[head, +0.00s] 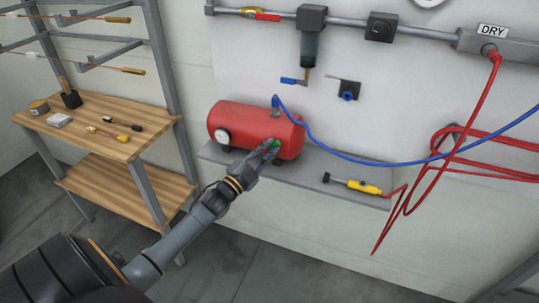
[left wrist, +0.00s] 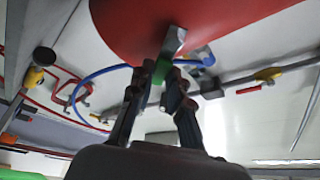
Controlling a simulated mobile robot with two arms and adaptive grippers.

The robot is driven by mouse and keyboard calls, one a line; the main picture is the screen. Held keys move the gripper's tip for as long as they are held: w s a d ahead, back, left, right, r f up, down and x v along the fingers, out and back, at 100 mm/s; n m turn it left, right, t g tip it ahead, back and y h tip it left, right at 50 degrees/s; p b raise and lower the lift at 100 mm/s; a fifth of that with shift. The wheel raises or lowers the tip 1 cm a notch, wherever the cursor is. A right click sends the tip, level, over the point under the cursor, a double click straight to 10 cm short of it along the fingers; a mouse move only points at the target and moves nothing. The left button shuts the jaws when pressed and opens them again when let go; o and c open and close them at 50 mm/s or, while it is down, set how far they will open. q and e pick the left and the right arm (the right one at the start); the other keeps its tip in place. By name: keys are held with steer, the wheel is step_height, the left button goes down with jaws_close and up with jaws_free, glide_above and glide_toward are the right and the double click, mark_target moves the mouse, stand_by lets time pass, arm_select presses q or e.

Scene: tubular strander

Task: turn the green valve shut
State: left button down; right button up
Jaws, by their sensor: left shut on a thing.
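The green valve (head: 274,145) is on the front of the red tank (head: 235,121), near its right end. Only a small green part of the valve shows between my fingers. My left gripper (head: 270,149) reaches in from the lower left and is shut on the valve. In the left wrist view, the green valve (left wrist: 154,95) sits between the two fingertips (left wrist: 160,80), below the red tank (left wrist: 180,25). The valve's exact angle is hidden by the fingers. My right gripper is not in view.
The tank stands on a grey wall shelf (head: 310,180). A yellow tool (head: 364,187) lies on the shelf to the right. A blue hose (head: 340,150) runs from the tank's top to the right. Red hose loops (head: 455,150) hang at right. A wooden workbench (head: 100,150) stands at left.

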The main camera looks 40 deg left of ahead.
arm_select(q)
steer(key=n+y, duration=0.1)
steer(key=n, duration=0.1)
steer(key=a+n+t+y, duration=0.1)
steer(key=n, duration=0.2)
steer(key=r+n+y, duration=0.1)
steer(key=n, duration=0.1)
steer(key=shift+s+a+b, duration=0.15)
steer(key=shift+b, duration=0.2)
steer(key=n+y, duration=0.1)
steer(key=n, duration=0.1)
steer(key=a+n+y, duration=0.1)
steer(key=n, duration=0.2)
steer(key=shift+s+r+t, duration=0.1)
steer(key=shift+r+t, duration=0.1)
steer(key=shift+t, duration=0.1)
steer(key=shift+s+a+n+y, duration=0.1)
steer(key=shift+a+n+y, duration=0.1)
steer(key=shift+n+y, duration=0.4)
steer(key=shift+a+n+y, duration=0.15)
steer(key=shift+n+y, duration=0.15)
steer(key=shift+n, duration=0.6)
steer(key=c, duration=1.3)
jaws_free()
steer(key=shift+o, duration=0.2)
steer(key=v, duration=1.2)
steer(key=shift+r, duration=0.15)
steer(key=shift+d, duration=0.1)
